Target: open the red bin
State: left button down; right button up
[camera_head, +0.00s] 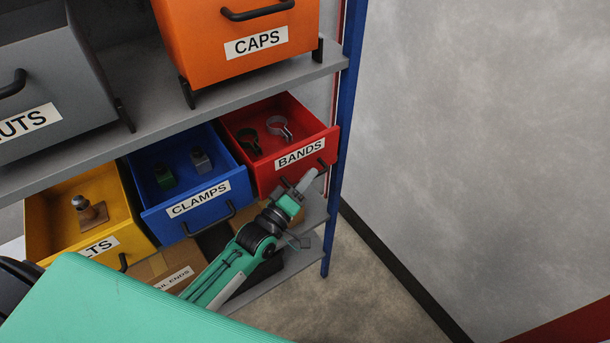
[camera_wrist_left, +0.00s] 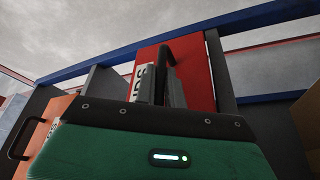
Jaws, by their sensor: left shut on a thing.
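The red bin (camera_head: 265,175), labelled BANDS, sits at the right end of the lower shelf. It is drawn forward, and its open top shows a dark ring band (camera_head: 249,141) and a grey ring band (camera_head: 280,128) inside. My left gripper (camera_head: 309,178) is at the bin's front, shut on its dark handle (camera_head: 322,168). In the left wrist view the red bin front (camera_wrist_left: 198,65) and the handle (camera_wrist_left: 166,48) show just beyond the fingers (camera_wrist_left: 168,92). The fingers partly hide the label. My right gripper is not in view.
A blue CLAMPS bin (camera_head: 200,205) and a yellow bin (camera_head: 75,245) stand left of the red one. An orange CAPS bin (camera_head: 235,30) is above. A blue post (camera_head: 344,130) is close on the right, with open floor (camera_head: 350,290) beyond.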

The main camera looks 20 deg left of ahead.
pick_arm(q)
jog(key=s+d+p, duration=0.2)
jog(key=s+d, duration=1.1)
jog(key=d, duration=0.4)
jog(key=shift+s+d+p, duration=0.4)
jog(key=c, duration=1.5)
grip_release()
jog(key=b+v, duration=0.4)
jog(key=v, duration=0.9)
jog(key=shift+s+a+f+b, duration=0.15)
jog(key=shift+s+a+b, duration=0.1)
jog(key=shift+s+b, duration=0.1)
